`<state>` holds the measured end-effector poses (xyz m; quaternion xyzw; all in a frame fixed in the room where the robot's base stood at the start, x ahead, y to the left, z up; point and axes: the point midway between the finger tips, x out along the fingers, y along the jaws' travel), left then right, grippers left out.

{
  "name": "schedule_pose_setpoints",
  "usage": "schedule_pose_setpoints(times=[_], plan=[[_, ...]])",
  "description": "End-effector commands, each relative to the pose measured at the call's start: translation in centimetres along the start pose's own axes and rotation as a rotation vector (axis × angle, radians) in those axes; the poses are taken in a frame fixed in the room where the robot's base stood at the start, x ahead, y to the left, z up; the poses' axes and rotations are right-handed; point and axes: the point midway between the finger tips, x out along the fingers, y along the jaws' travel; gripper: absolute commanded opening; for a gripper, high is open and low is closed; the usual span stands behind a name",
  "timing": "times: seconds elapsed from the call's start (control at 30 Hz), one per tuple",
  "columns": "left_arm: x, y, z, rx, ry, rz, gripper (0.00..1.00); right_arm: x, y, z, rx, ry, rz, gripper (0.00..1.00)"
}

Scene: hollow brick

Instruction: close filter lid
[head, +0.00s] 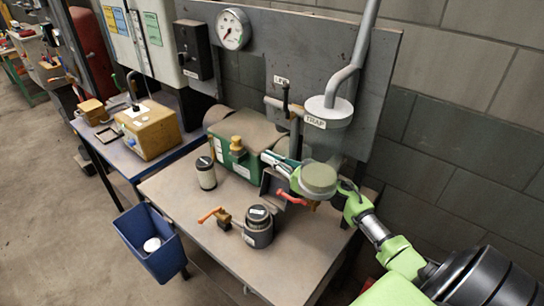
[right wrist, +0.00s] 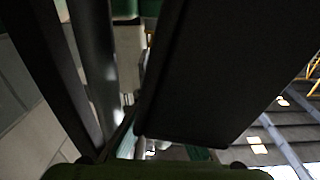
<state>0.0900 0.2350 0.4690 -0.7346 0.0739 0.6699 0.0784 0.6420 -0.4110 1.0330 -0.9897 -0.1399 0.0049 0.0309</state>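No part is clearly readable as the filter lid. A clear cylinder labelled TRAP (head: 324,130) hangs on the grey back panel. A dark, tilted, flap-like part (head: 271,184) with a red handle (head: 292,198) sits at the right end of the green housing (head: 228,152). My right gripper (head: 275,160) is beside this end of the housing, just above the flap-like part; whether they touch is unclear. My wrist hides part of this area. The fingers' opening cannot be made out. In the right wrist view, a large dark panel (right wrist: 220,70) fills much of the picture. My left gripper is not in view.
On the table (head: 185,210) stand a dark-topped canister (head: 258,228), an orange-handled valve (head: 222,220) and a small dark-capped cylinder (head: 205,175). A blue bin (head: 150,240) hangs at the left edge. A pressure gauge (head: 233,30) is above. The table's front left is clear.

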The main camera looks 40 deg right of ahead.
Motion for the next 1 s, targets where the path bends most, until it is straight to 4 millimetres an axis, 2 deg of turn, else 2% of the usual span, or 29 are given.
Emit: schedule_pose_setpoints(times=[0.1, 0.13, 0.17, 0.2, 0.7, 0.97, 1.0], plan=[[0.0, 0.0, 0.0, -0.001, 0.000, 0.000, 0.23, 0.0, 0.0, -0.1, 0.000, 0.001, 0.000, 0.00], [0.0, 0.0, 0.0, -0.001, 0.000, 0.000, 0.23, 0.0, 0.0, 0.0, 0.000, 0.001, 0.000, 0.13], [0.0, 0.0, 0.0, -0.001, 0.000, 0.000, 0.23, 0.0, 0.0, 0.0, 0.000, 0.001, 0.000, 0.20], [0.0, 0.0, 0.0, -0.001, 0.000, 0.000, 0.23, 0.0, 0.0, -0.1, 0.000, 0.001, 0.000, 0.23], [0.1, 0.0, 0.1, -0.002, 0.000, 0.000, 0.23, 0.0, 0.0, 0.0, 0.004, 0.001, -0.001, 0.23], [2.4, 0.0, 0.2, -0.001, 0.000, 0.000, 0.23, 0.1, 1.7, 1.2, 0.111, 0.003, 0.000, 0.23], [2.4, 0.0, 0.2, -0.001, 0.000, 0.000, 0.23, -0.4, 1.9, 1.3, 0.128, -0.001, -0.001, 0.23]])
